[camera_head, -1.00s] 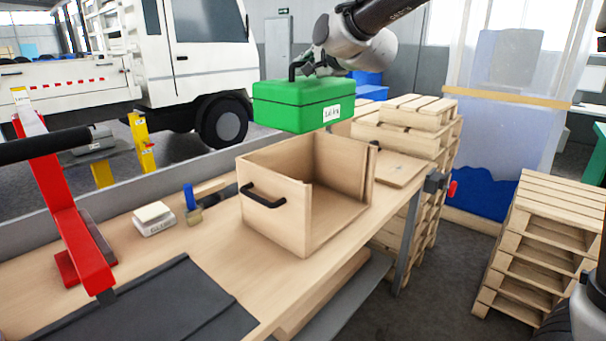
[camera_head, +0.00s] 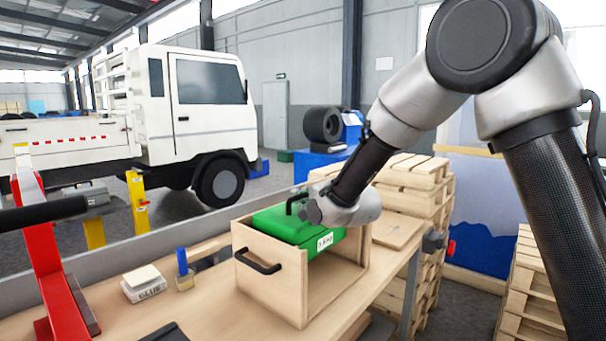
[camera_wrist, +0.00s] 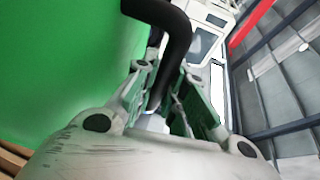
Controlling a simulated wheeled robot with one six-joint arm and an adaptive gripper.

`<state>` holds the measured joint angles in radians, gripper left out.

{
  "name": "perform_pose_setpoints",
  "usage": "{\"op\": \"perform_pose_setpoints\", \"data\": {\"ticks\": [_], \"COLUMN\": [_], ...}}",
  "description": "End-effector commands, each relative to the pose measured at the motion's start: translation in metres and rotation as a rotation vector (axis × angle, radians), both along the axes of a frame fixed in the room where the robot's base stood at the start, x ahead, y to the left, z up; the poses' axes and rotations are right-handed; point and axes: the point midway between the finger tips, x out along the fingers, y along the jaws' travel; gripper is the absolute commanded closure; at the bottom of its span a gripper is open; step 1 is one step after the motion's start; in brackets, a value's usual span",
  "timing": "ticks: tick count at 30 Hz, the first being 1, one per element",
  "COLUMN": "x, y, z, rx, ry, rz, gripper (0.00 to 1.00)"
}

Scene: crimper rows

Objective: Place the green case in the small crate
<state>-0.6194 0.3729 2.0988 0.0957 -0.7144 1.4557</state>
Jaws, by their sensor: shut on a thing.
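The green case (camera_head: 284,224) has a black handle and a white label. It is partly inside the top of the small wooden crate (camera_head: 262,291), a little tilted, with its upper part above the crate's walls. My gripper (camera_head: 305,209) is at the case's handle, mostly hidden by my wrist. In the wrist view my gripper (camera_wrist: 165,100) is shut on the black handle (camera_wrist: 176,50), and the green case (camera_wrist: 62,70) fills the left side.
A red stand (camera_head: 45,255) is at the far left. Pallets (camera_head: 415,185) are stacked behind right.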

Motion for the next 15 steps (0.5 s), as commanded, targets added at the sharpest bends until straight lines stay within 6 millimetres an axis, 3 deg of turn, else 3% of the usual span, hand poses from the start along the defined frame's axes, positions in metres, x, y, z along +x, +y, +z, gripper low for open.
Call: {"op": "perform_pose_setpoints", "data": {"ticks": [6,15], "x": [0.001,0.001], "y": [0.001,0.001], "z": [-0.041,-0.061], "rx": [0.002,0.004], "ry": [-0.006,-0.007], "rz": [0.001,-0.001], "gripper": [1.0,1.0]}}
